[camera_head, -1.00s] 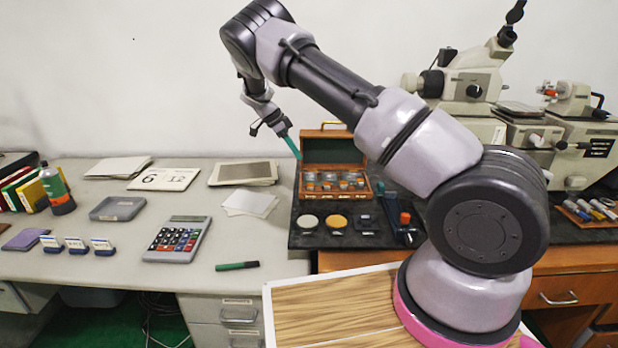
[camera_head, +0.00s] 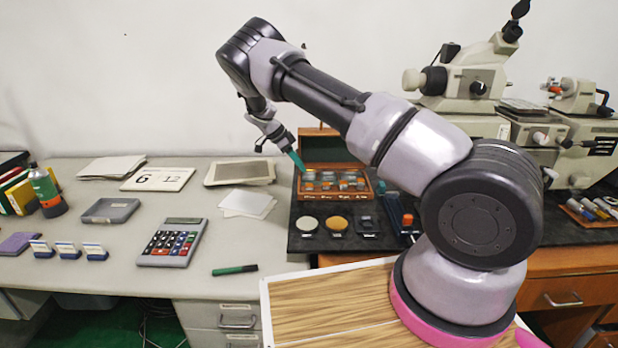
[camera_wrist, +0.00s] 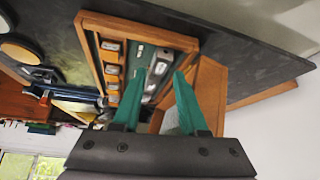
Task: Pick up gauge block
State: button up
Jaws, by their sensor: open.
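The wooden box (camera_head: 331,194) stands open on the dark mat at the back, its lid raised. Several small metal gauge blocks sit in rows in it, some in orange-brown holders. In the wrist view the box (camera_wrist: 88,50) shows tilted, with a longer grey metal gauge block (camera_wrist: 158,68) lying between the lines of my two fingers. My gripper (camera_head: 300,164) is at the box's left back side. In the wrist view my gripper (camera_wrist: 157,90) has green fingers spread apart with nothing held. The fingers partly hide the box interior, and I cannot tell their exact height above it.
The dark mat (camera_head: 300,238) also holds a white disc (camera_head: 307,223), a yellow disc (camera_head: 336,223) and a blue tool with an orange knob (camera_head: 407,219). A calculator (camera_head: 172,242) and a green marker (camera_head: 235,270) lie to the left. A microscope (camera_head: 470,83) stands at right.

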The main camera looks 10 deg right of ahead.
aim_at(307, 173)
jog(key=x, duration=0.4)
jog(key=shift+w+d+f, duration=0.1)
jog(key=shift+f, duration=0.15)
grip_shut()
jog(key=shift+r, duration=0.1)
